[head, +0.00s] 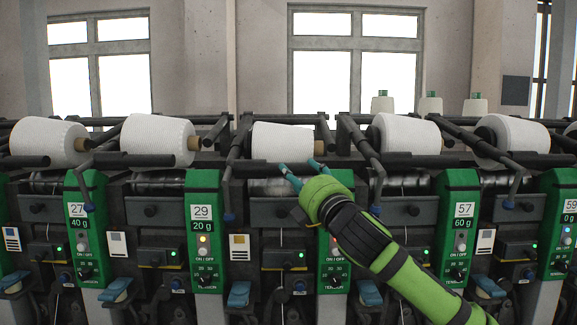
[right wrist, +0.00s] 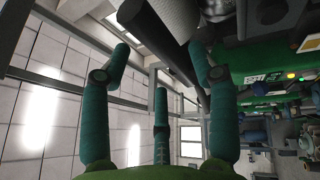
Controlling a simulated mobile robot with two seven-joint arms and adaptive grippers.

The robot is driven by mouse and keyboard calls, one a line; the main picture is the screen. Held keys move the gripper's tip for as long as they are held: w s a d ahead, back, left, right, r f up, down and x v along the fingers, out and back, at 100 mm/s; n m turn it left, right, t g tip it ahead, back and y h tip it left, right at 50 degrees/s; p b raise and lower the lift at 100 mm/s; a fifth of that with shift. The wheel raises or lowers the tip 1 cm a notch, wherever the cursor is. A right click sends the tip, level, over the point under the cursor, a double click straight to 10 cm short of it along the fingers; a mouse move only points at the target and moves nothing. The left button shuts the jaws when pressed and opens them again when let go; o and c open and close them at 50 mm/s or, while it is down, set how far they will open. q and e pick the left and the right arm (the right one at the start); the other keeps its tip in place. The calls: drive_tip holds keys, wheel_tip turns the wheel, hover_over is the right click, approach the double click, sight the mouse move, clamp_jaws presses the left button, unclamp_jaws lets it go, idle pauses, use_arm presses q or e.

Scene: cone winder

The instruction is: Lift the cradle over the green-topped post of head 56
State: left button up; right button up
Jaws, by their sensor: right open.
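The green-topped post (head: 325,245) behind my right arm is mostly covered, and its number plate is hidden, so I cannot read 56. To its left, a white yarn package (head: 283,142) sits in a black cradle, whose front bar (head: 262,170) runs level below it. My right gripper (head: 299,166) is open, its teal fingertips at the right part of this bar. In the right wrist view the fingers (right wrist: 160,55) are spread, and a dark bar (right wrist: 165,38) runs close to their tips. I cannot tell whether they touch it. My left gripper is not in view.
Neighbouring green posts read 27 (head: 78,210), 29 (head: 201,213), 57 (head: 464,210) and 59 (head: 570,205). White packages in black cradles line the machine on both sides. A black cradle arm (head: 374,165) hangs just right of my gripper. Small cones (head: 430,104) stand behind.

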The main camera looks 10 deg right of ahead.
sight(291, 168)
drive_tip(key=p+x, duration=0.1)
drive_tip(key=x, duration=0.2)
drive_tip(key=shift+w+a+r, duration=0.15)
drive_tip(key=shift+w+r, duration=0.1)
drive_tip(key=shift+w, duration=0.05)
drive_tip(key=shift+w+a+p, duration=0.15)
drive_tip(key=shift+w+p, duration=0.15)
drive_tip(key=shift+w, duration=0.55)
clamp_jaws()
